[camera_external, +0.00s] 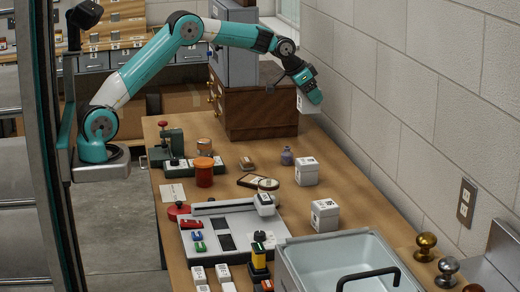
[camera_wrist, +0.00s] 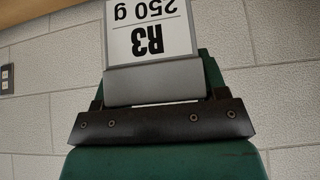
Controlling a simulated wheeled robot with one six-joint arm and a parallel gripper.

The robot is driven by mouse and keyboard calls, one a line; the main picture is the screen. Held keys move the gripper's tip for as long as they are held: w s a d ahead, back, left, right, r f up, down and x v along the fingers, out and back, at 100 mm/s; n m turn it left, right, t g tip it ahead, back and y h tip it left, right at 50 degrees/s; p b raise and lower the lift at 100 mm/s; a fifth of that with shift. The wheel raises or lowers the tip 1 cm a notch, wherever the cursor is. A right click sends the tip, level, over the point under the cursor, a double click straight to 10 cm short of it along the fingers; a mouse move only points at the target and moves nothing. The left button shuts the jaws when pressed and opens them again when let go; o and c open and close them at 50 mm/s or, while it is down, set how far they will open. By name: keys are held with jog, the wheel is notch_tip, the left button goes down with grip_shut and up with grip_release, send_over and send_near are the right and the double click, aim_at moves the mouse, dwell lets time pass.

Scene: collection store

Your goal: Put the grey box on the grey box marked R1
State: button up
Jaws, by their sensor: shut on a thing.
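My gripper (camera_external: 304,90) is raised over the far right part of the bench, close to the wall. It is shut on a grey box (camera_external: 307,105), which hangs below it, clear of the bench top. In the wrist view the held grey box (camera_wrist: 155,82) has a white label reading "R3 250 g", upside down in the picture. Two similar pale grey boxes stand upright on the bench: one farther back (camera_external: 307,172) and one nearer (camera_external: 325,216). Both have small dark marks that are too small to read, so I cannot tell which is R1.
A wooden drawer cabinet (camera_external: 262,112) stands behind the boxes. A purple bottle (camera_external: 287,157) is just left of the farther box. A grey sink basin (camera_external: 340,250) is in front of the nearer box. The block wall (camera_external: 400,100) closes the right side.

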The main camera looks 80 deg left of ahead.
notch_tip(320, 180, down, 16)
jog(key=shift+f+p, duration=0.15)
jog(key=shift+p, duration=0.6)
jog(key=shift+f, duration=0.2)
jog(key=o, duration=1.1)
jog(key=shift+c, duration=0.2)
jog(key=shift+r, duration=0.1)
